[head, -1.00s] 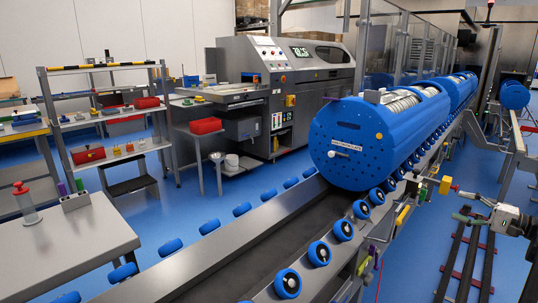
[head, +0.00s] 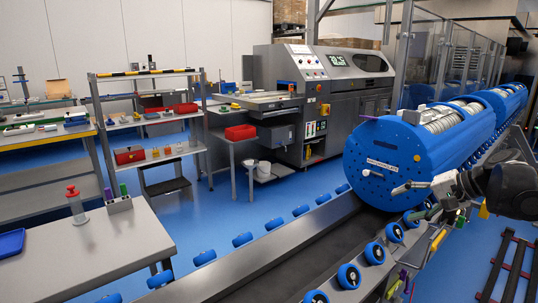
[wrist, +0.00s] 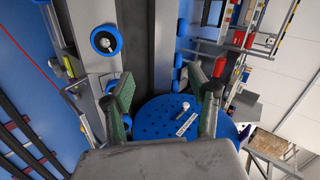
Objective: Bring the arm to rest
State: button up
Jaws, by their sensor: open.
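My gripper (head: 404,202) is at the right of the head view, with its fingers pointing left. It is in front of the lower right side of the near blue drum (head: 378,155); I cannot tell the exact gap. In the wrist view my gripper (wrist: 160,88) shows two spread fingers with green pads and nothing between them. The drum's perforated end face (wrist: 165,112) with its white label and knob shows beyond the fingers. The drum lies on its side on the roller conveyor (head: 270,255). My arm reaches in from the right edge.
Blue rollers (head: 349,276) line the conveyor. A second blue drum (head: 507,100) lies behind the first. A grey machine (head: 330,75) stands behind. A bench (head: 85,250) with a red-topped plunger (head: 76,205) and a shelf rack (head: 140,128) stand left. Blue floor (head: 215,230) is open between.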

jog(key=s+a+r+n+g+h+p, duration=0.2)
jog(key=s+a+n+h, duration=0.1)
jog(key=s+a, duration=0.9)
jog(key=s+a+f+n+h+p, duration=0.1)
jog(key=s+a+n+h, duration=0.1)
jog(key=s, duration=0.5)
jog(key=s+a+f+n+t+h+p, duration=0.1)
jog(key=s+a+n+p, duration=0.1)
jog(key=s, duration=0.5)
jog(key=shift+a+f+n+t+h, duration=0.15)
jog(key=shift+a+n+t+h, duration=0.2)
jog(key=shift+a, duration=0.25)
jog(key=shift+s, duration=0.1)
jog(key=shift+c, duration=0.2)
